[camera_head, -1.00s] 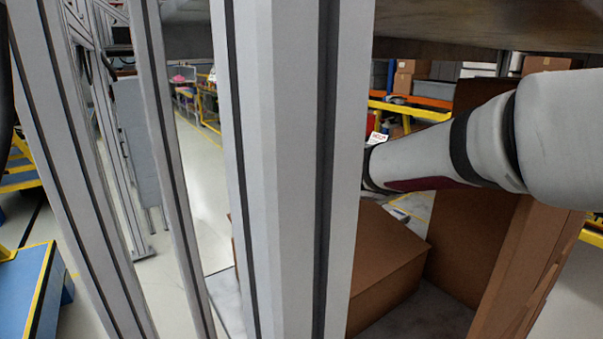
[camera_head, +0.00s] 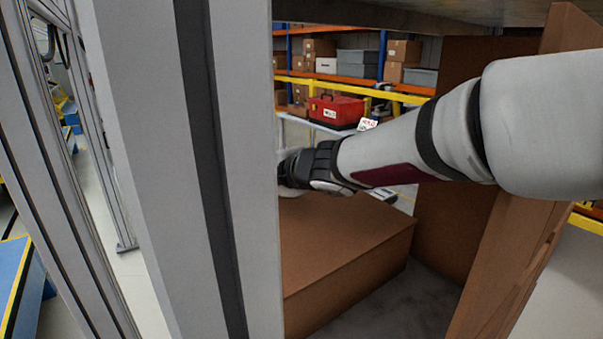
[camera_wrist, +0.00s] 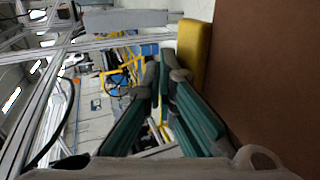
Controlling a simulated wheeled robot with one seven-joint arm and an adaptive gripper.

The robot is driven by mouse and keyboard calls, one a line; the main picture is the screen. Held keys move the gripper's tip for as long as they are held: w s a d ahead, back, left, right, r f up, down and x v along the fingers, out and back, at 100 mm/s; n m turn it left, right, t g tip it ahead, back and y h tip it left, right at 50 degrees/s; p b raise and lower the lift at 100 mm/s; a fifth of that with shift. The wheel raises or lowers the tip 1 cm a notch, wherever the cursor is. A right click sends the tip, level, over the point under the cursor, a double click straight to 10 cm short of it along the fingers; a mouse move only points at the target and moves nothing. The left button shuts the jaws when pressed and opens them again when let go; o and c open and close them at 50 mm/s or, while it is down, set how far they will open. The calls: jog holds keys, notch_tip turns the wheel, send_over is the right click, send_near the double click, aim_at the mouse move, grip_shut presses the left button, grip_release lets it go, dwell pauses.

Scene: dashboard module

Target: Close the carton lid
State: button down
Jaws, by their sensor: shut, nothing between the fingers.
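A brown carton (camera_head: 340,250) with a flat top stands in the middle of the head view. Tall upright brown panels (camera_head: 530,225) stand to its right; I cannot tell which panel is the lid. My gripper (camera_wrist: 165,72) is shut and empty in the wrist view, with green pads on its fingers. A brown cardboard surface (camera_wrist: 265,80) runs close along its right side there; contact cannot be told. In the head view my arm reaches in from the right above the carton's top, and the fingertips are hidden behind a grey post.
The grey upright post (camera_head: 225,200) blocks the left of the carton. A shelf underside (camera_head: 440,18) hangs above. Behind stand a red toolbox (camera_head: 335,110), a yellow rail (camera_head: 300,78) and racks with boxes. A yellow block (camera_wrist: 193,60) is beside my fingers in the wrist view.

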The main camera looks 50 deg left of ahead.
notch_tip(320, 180, up, 4)
jog(key=r, duration=0.1)
send_over(295, 208)
jog(key=shift+a+f, duration=0.15)
jog(key=shift+f, duration=0.1)
jog(key=shift+d, duration=0.2)
